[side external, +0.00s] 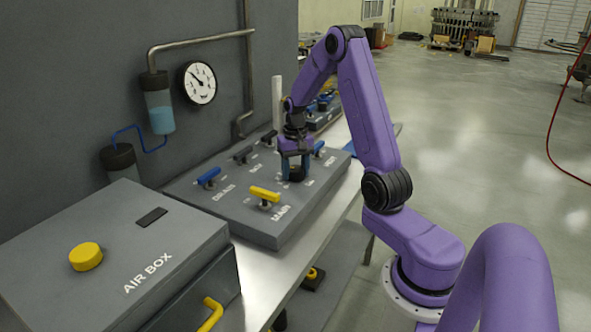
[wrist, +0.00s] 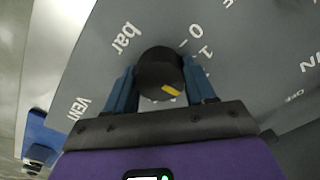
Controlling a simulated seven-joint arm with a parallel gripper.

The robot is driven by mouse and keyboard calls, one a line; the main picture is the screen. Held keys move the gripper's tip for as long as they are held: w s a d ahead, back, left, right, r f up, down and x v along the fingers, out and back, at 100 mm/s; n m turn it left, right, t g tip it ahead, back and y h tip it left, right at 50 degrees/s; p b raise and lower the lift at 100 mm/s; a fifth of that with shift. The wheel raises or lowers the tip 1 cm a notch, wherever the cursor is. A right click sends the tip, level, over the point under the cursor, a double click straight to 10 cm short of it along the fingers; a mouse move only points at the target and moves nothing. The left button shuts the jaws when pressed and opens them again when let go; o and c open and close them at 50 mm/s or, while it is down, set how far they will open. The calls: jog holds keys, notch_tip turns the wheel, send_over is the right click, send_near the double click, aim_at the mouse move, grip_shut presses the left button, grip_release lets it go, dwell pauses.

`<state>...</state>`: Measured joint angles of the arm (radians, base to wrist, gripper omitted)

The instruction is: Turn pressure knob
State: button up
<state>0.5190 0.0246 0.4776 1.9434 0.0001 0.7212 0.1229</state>
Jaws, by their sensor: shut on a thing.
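The pressure knob (wrist: 158,68) is a round black knob with a yellow mark, in the middle of the wrist view. It stands on the grey turret plate (wrist: 235,60), near the printed word "bar" and several digits. My gripper (wrist: 162,88) is shut on the knob, with one blue finger on each side of it. In the side external view my gripper (side external: 294,172) reaches down onto the grey panel (side external: 235,215), and the dark knob (side external: 296,173) shows between the fingers. The yellow mark points toward the lower right in the wrist view.
A yellow lever (side external: 265,194), a blue lever (side external: 208,176) and a black lever (side external: 242,153) stand on the panel around my gripper. A round gauge (side external: 200,82) hangs on the wall behind. The air box (side external: 130,255) with its yellow button (side external: 86,256) is at the front left.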

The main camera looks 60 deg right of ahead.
aim_at(295, 169)
jog(key=m, duration=0.7)
jog(key=shift+r, duration=0.1)
dwell(0.5)
jog(key=o, duration=1)
jog(key=shift+o, duration=0.2)
notch_tip(295, 169, up, 17)
jog(key=shift+r, duration=0.15)
